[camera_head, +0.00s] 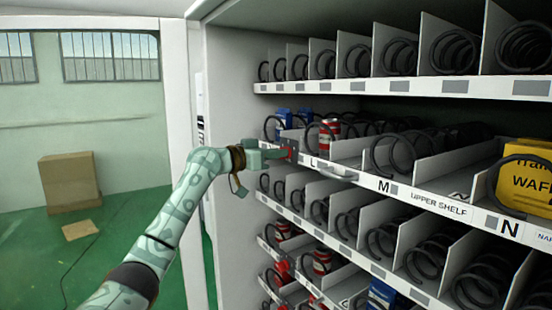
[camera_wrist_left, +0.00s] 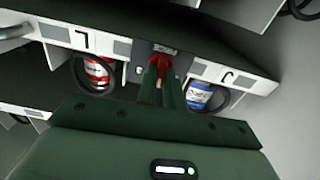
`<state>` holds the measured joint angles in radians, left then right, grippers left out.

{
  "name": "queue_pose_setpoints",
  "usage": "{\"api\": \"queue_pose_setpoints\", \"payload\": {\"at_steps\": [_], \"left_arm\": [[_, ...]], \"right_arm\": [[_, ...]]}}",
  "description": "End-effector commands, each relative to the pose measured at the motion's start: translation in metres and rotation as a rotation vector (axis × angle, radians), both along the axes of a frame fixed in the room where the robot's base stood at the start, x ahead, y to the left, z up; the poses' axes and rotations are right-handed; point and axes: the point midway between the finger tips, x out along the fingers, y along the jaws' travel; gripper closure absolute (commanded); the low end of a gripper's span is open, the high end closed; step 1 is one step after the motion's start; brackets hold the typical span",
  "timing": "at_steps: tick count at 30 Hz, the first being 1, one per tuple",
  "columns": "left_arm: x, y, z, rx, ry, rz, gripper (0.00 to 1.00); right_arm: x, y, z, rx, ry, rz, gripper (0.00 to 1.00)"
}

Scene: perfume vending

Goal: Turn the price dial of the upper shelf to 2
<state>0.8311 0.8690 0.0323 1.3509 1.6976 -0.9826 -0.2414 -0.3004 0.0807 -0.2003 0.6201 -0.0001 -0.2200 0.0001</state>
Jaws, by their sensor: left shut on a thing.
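The upper shelf (camera_head: 430,203) carries a front strip with the words UPPER SHELF and the letters L, M and N. A red price dial (camera_head: 290,148) sits on that strip, left of the letter L. My left gripper (camera_head: 280,154) reaches it from the left. In the left wrist view the two green fingers (camera_wrist_left: 161,88) are shut on the red dial (camera_wrist_left: 160,66), which shows between and beyond their tips. A small label next to the dial is too small to read, so I cannot tell the number set. My right gripper is in neither view.
Black spiral coils fill the shelf lanes. A red can (camera_head: 329,131) and blue packs (camera_head: 284,122) stand behind the strip near my gripper. A yellow wafer pack (camera_head: 525,180) is at the right. Other shelves run above and below. A cardboard box (camera_head: 69,182) stands on the floor at left.

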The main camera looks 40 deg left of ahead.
Motion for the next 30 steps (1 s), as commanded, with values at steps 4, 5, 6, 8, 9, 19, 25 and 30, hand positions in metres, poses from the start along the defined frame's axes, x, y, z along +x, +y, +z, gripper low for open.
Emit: {"api": "queue_pose_setpoints", "payload": {"at_steps": [4,5,6,8,9,19,25,30], "left_arm": [[-0.0002,0.0004,0.0000,0.031,-0.009,0.001,1.00],[-0.0002,0.0004,0.0001,0.034,-0.010,0.001,1.00],[-0.0002,0.0004,0.0002,0.037,-0.011,0.001,1.00],[-0.0002,0.0003,0.0003,0.041,-0.012,0.001,1.00],[-0.0002,0.0003,0.0004,0.043,-0.012,0.001,1.00],[-0.0002,0.0003,0.0008,0.043,-0.013,0.001,0.88],[-0.0003,0.0002,0.0006,0.042,-0.013,0.001,0.69],[-0.0012,0.0007,0.0001,0.042,-0.013,0.001,0.69]], "right_arm": [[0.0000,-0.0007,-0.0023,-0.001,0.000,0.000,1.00],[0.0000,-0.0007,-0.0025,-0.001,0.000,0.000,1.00],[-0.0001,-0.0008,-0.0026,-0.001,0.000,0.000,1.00],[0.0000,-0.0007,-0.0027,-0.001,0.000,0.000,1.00],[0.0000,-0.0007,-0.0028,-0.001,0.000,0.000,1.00],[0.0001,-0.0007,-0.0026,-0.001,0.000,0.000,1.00],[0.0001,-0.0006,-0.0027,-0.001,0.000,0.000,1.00],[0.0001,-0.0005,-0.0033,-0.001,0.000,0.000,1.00]]}}
